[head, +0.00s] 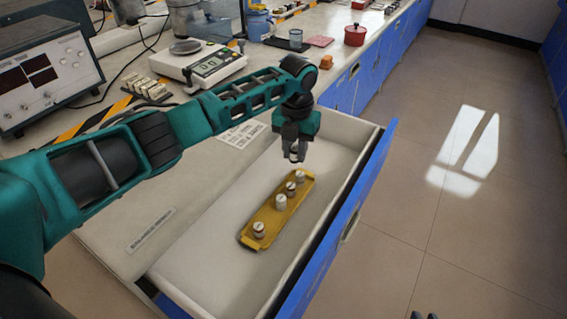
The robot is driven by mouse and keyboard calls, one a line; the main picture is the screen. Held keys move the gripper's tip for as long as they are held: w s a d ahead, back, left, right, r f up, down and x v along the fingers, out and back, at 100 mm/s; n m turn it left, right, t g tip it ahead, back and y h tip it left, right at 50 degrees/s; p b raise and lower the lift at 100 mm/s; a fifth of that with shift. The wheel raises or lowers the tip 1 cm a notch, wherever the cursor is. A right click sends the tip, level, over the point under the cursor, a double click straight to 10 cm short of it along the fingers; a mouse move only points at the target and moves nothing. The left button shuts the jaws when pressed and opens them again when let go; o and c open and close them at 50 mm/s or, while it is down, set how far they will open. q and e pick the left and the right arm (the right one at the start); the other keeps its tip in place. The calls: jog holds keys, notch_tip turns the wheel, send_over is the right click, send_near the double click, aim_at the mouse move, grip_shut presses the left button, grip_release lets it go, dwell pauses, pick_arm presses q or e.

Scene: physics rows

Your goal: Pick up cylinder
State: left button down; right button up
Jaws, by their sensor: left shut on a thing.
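My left gripper (295,157) points down above the far part of the open drawer. It is shut on a small pale cylinder (294,154), mostly hidden between the fingers. Below it, a yellow tray (267,219) lies in the drawer. Several small white-and-metal cylinders stand upright in a row in the tray, the nearest cylinder (259,230) with a reddish mark and another white cylinder (281,202) near the middle. The held cylinder appears above the tray's far end, apart from it. Dark tips at the bottom edge look like my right gripper (423,316); the rest is out of frame.
The open drawer (208,272) has a blue front (345,215) and bare floor around the tray. On the counter are a scale (200,65), a display instrument (45,75), a red pot (355,35) and an orange block (326,62). Open floor lies right.

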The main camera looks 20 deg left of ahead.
pick_arm(q)
jog(key=w+d+b, duration=0.1)
jog(key=w+b, duration=0.2)
jog(key=w, duration=0.4)
jog(key=shift+b, duration=0.3)
jog(key=shift+s, duration=0.15)
